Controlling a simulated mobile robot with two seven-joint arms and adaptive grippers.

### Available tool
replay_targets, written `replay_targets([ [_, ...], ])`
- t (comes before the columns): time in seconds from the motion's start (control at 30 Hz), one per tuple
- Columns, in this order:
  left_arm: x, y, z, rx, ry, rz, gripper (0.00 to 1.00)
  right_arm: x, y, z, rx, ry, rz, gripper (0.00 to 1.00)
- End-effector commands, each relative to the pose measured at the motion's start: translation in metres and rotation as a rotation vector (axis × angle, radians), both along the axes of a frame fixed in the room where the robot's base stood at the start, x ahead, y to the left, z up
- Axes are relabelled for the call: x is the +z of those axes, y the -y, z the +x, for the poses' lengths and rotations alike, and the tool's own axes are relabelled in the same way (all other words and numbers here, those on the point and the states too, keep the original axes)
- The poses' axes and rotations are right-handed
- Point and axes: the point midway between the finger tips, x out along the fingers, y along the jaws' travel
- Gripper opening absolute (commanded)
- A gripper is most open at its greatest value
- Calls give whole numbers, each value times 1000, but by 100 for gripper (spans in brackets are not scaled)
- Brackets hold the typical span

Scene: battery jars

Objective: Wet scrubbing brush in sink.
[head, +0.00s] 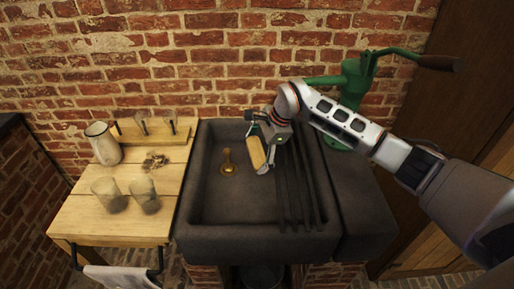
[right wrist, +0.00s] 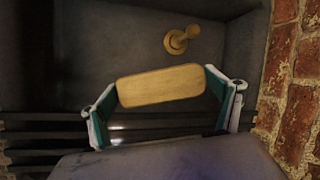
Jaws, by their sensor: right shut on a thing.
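A wooden scrubbing brush (head: 257,153) is held in my right gripper (head: 266,150) over the dark stone sink (head: 215,205). In the right wrist view the brush (right wrist: 160,85) lies crosswise between the two fingers of the right gripper (right wrist: 163,100), its pale wooden back facing the camera. Its bristles are hidden. A brass drain piece (head: 228,167) stands on the sink floor, left of the brush. A green hand pump (head: 353,80) stands at the sink's back right, behind my right arm; its spout is partly hidden by the arm. My left gripper is not in view.
Dark bars (head: 293,190) span the sink's right part. A wooden table (head: 75,213) at the left holds a white pitcher (head: 103,143), two glass jars (head: 145,195), a small dark heap and a wooden rack (head: 152,132). A brick wall (head: 210,60) closes the back. The sink's left half is mostly clear.

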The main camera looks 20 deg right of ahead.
Motion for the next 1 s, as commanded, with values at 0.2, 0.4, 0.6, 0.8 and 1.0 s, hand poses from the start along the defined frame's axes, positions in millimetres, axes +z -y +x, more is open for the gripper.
replay_targets([
  [0.2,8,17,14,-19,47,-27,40,-23,1,0,-3,0,-1,73],
  [0.4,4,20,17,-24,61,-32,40,-41,1,0,-1,0,-2,73],
  [0.6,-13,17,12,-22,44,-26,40,-57,1,0,-1,0,-2,73],
  [0.8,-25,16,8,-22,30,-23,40,-68,1,0,-1,0,-1,73],
  [1.0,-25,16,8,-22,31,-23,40,-70,1,0,-1,1,-1,73],
])
